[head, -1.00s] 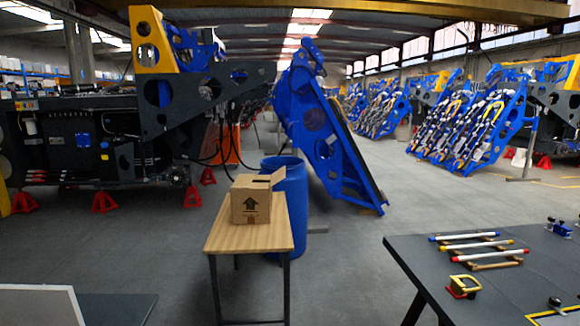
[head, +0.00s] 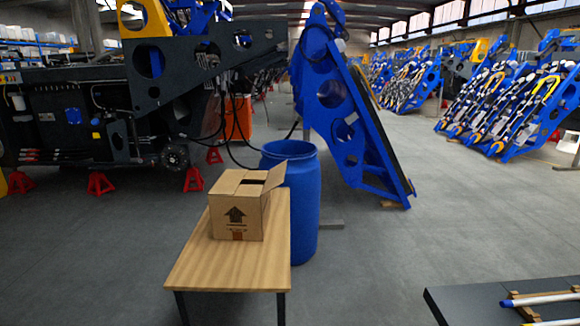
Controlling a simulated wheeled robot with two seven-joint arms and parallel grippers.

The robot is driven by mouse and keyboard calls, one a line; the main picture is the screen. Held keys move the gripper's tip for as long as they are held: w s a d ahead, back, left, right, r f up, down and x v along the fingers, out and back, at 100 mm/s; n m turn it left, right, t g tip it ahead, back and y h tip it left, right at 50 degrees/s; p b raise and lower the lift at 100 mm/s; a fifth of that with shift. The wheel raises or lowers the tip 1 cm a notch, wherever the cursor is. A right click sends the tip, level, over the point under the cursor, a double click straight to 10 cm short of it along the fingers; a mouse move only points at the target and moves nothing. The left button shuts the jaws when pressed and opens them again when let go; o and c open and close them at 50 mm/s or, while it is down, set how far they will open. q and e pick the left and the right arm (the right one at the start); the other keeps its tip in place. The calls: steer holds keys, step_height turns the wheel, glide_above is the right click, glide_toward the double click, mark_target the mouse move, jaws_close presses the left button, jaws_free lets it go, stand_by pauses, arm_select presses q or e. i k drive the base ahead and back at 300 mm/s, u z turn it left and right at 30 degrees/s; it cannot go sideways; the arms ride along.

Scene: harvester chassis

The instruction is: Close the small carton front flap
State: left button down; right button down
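The small carton (head: 238,206) is a brown cardboard box with a dark up-arrow on its front face. It stands upright at the far end of a small wooden-topped table (head: 228,266). One flap (head: 276,177) on its right side stands up and tilts outward. The other top flaps look folded down or nearly flat, with a gap between them; I cannot tell exactly how the front flap lies. Neither of my grippers is in view.
A blue barrel (head: 304,215) stands close behind and right of the table. A dark table (head: 468,300) with rods lies at the lower right. Large blue frames (head: 350,130) and a dark chassis (head: 75,125) on red stands are behind. Grey floor is open around the wooden table.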

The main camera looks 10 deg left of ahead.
mark_target(276, 176)
steer(key=z, duration=0.1)
steer(key=k, duration=0.65)
steer(key=u, duration=0.05)
steer(key=i, duration=0.6)
steer(key=u, duration=0.8)
steer(key=i, duration=0.8)
steer(key=z, duration=0.8)
steer(key=i, duration=0.7)
steer(key=z, duration=0.75)
